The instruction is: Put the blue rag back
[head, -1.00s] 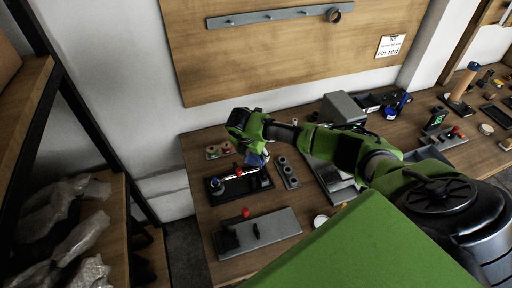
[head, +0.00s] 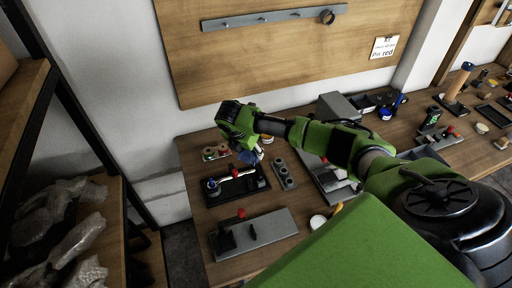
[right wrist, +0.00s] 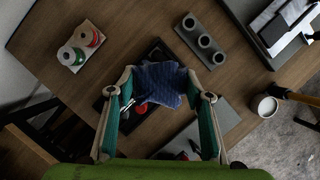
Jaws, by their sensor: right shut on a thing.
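The blue rag (head: 256,154) hangs crumpled beneath my right gripper (head: 249,149) in the head view, mostly hidden by the hand. In the right wrist view the dark blue patterned rag (right wrist: 161,84) lies between the fingertips of my right gripper (right wrist: 160,80), which is shut on it. The rag is over the black tray (head: 262,185) near the left end of the workbench; whether it touches the tray cannot be told. My left gripper is not in view.
A grey block with round holes (head: 284,174) stands right of the tray. A small holder with red and green rolls (head: 214,153) is behind it. A grey plate fixture (head: 268,229) is in front. A shelf with wrapped bags (head: 70,215) stands left.

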